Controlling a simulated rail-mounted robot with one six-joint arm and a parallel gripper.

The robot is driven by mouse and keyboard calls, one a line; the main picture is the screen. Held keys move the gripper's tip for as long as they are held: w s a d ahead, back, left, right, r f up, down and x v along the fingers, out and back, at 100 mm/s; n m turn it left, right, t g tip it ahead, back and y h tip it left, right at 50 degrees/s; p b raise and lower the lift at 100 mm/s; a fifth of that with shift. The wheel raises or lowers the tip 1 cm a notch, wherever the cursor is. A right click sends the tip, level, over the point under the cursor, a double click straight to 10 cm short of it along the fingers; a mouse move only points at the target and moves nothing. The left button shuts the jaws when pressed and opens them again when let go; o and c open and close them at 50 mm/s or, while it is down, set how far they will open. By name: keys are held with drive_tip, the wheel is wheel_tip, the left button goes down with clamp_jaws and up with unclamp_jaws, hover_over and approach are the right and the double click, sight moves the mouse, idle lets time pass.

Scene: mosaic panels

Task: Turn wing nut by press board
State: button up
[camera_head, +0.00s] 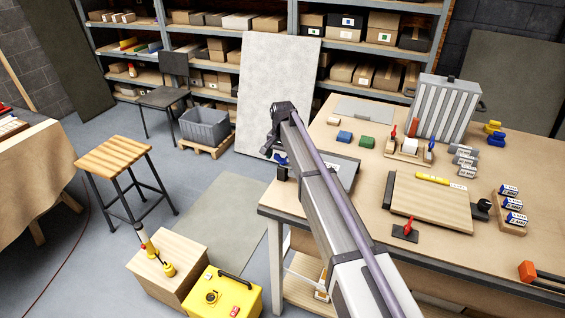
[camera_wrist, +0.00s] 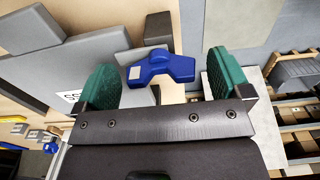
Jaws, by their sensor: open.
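A blue wing nut (camera_wrist: 160,68) with two wings and a pale patch on its left wing shows in the wrist view. It is at the edge of a grey board (camera_wrist: 105,62), by a dark block (camera_wrist: 159,28). My gripper (camera_wrist: 164,80) is open, with one green finger pad on each side of the wing nut in the picture. Gaps show on both sides, and I see no contact. In the head view my gripper (camera_head: 276,140) is at the workbench's left edge. A bit of the blue nut (camera_head: 280,158) shows below it; my arm hides part of the grey board (camera_head: 345,170).
The workbench (camera_head: 300,205) holds a wooden board (camera_head: 430,205) with a yellow strip, a red-handled clamp (camera_head: 405,230), small blue and green blocks, and a ribbed grey case (camera_head: 445,108). A stool (camera_head: 115,155) and a yellow box (camera_head: 222,293) stand on the floor at left.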

drive_tip(key=shift+r, duration=0.1)
drive_tip(key=c, duration=0.9)
drive_tip(key=shift+c, duration=0.2)
drive_tip(key=shift+n, duration=0.4)
drive_tip(key=n, duration=0.3)
drive_tip(key=shift+n, duration=0.3)
drive_tip(key=n, duration=0.4)
drive_tip(key=shift+n, duration=0.3)
drive_tip(key=n, duration=0.4)
drive_tip(key=shift+n, duration=0.3)
drive_tip(key=shift+s+n, duration=0.1)
drive_tip(key=shift+n, duration=2.1)
